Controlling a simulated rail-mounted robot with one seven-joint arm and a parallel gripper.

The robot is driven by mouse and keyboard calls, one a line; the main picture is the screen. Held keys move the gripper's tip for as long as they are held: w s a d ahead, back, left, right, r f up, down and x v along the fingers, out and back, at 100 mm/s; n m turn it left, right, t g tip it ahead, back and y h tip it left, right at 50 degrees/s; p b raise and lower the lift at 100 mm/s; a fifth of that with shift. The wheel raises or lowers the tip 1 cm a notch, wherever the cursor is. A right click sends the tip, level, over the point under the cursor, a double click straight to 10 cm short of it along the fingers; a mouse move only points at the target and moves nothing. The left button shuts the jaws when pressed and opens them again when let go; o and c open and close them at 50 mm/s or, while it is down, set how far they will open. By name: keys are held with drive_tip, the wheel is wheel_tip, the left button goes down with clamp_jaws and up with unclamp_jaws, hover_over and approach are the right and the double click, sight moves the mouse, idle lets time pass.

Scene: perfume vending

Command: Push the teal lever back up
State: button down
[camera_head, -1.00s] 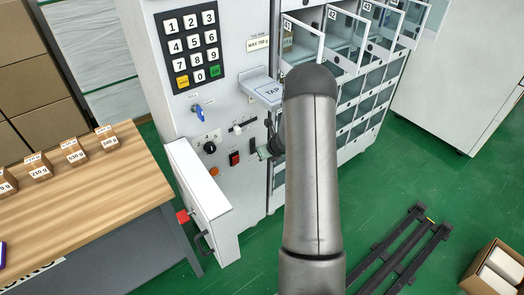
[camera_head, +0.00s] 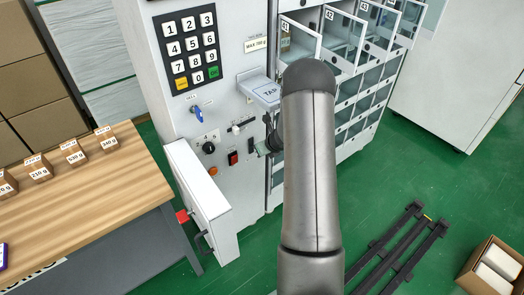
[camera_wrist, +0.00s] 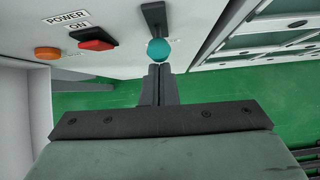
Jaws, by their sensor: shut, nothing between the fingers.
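The teal lever (camera_wrist: 159,50) shows in the wrist view as a round teal knob at the lower end of a black bar on the white machine front. My gripper (camera_wrist: 160,68) is shut and empty, its dark fingertips right below the knob. The tips look very close to the knob; I cannot tell whether they touch it. In the head view my gripper (camera_head: 259,150) is small beside the machine front, mostly behind my arm. The lever's black mount (camera_head: 251,145) shows there, but the knob cannot be made out.
A red power switch (camera_wrist: 92,39) and an orange button (camera_wrist: 47,53) sit left of the lever. A TAP reader (camera_head: 267,92) juts out above it. Open clear doors (camera_head: 302,38) stand at upper right. An open white drawer or door (camera_head: 207,205) sticks out at lower left.

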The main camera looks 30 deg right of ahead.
drive_tip(key=shift+f, duration=0.15)
drive_tip(key=s+f+b, duration=0.3)
drive_tip(key=b, duration=0.3)
drive_tip(key=s+r+p, duration=0.3)
drive_tip(key=r, duration=0.7)
drive_tip(key=shift+d+r, duration=0.25)
drive_tip(key=shift+d, duration=0.1)
